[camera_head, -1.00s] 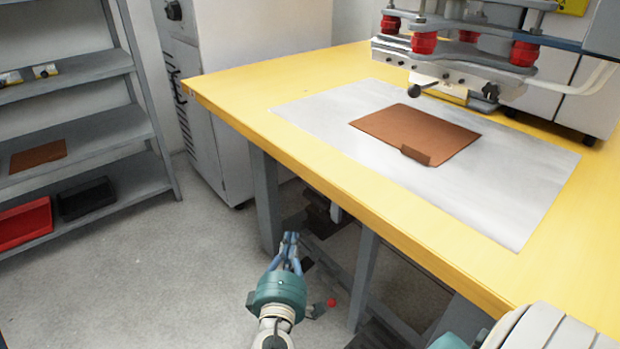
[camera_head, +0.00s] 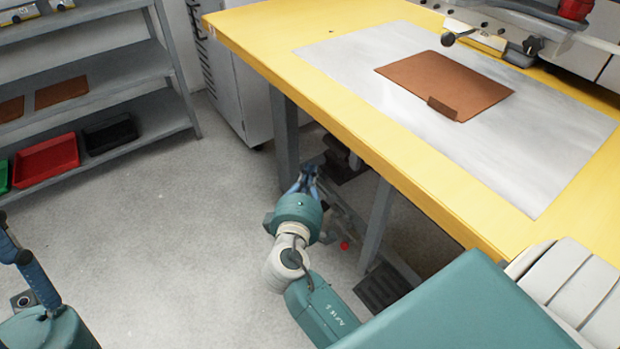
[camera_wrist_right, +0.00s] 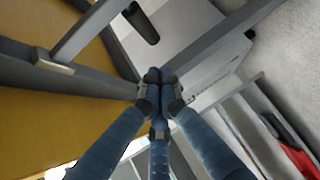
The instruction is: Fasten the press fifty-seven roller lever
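The press (camera_head: 505,25) is cut off at the top right, above the back of the yellow table. A short rod with a black round end (camera_head: 448,39) sticks out of its lower front, and a dark fitting (camera_head: 532,45) sits beside it. I cannot tell which part is the roller lever. My right gripper (camera_head: 308,172) is low beside the table's front edge, well away from the press. Its blue fingers meet at the tips in the right wrist view (camera_wrist_right: 155,78), with nothing between them. My left gripper (camera_head: 14,250) is partly in view at the left edge; its opening is unclear.
A brown sheet (camera_head: 440,80) with a small brown piece (camera_head: 443,108) lies on the table's grey plate (camera_head: 340,55). Shelves with a red bin (camera_head: 47,160) and a black bin (camera_head: 110,134) stand at left. Grey table legs (camera_head: 285,135) are near my right gripper. Open floor (camera_head: 180,230) lies between.

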